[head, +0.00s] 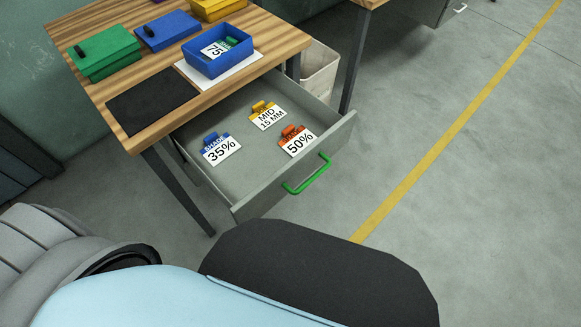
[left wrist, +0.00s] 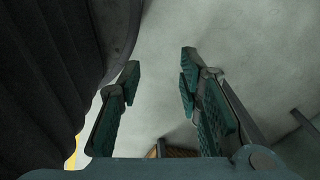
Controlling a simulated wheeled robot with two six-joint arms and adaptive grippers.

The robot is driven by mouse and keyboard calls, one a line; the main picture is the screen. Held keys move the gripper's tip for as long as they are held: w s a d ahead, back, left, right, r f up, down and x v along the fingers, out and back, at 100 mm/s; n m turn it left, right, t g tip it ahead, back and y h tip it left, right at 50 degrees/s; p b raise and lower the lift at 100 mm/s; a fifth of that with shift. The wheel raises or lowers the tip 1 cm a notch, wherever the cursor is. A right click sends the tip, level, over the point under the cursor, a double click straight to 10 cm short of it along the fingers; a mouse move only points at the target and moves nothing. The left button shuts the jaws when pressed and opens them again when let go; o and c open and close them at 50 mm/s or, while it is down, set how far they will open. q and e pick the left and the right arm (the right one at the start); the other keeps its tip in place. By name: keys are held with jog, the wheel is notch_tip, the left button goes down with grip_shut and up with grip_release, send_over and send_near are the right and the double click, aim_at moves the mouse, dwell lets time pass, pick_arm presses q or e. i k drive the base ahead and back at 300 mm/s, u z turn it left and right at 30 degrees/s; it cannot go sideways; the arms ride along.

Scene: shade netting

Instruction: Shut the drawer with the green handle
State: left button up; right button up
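The grey drawer (head: 240,190) under the wooden workbench is pulled out in the head view. Its green handle (head: 307,175) is on the front panel, facing the lower right. Inside lie a blue clip with a 35% card (head: 221,150), a yellow clip with a MID 15 MM card (head: 267,117) and an orange clip with a 50% card (head: 298,142). My left gripper (left wrist: 158,85) shows in the left wrist view with its two fingers apart and nothing between them. Neither gripper shows in the head view, and the left wrist view shows no drawer handle.
On the wooden workbench (head: 150,68) are a green box (head: 105,55), a blue box (head: 167,32), a dark mat (head: 152,99) and an open blue bin (head: 217,62) with a 75 card. A pale waste bin (head: 320,70) stands behind the drawer. The floor to the right is clear.

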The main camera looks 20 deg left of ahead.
aim_at(255, 177)
jog(key=u, duration=0.05)
jog(key=k, duration=0.5)
jog(key=z, duration=2.15)
jog(key=i, duration=1.65)
jog(key=u, duration=2.35)
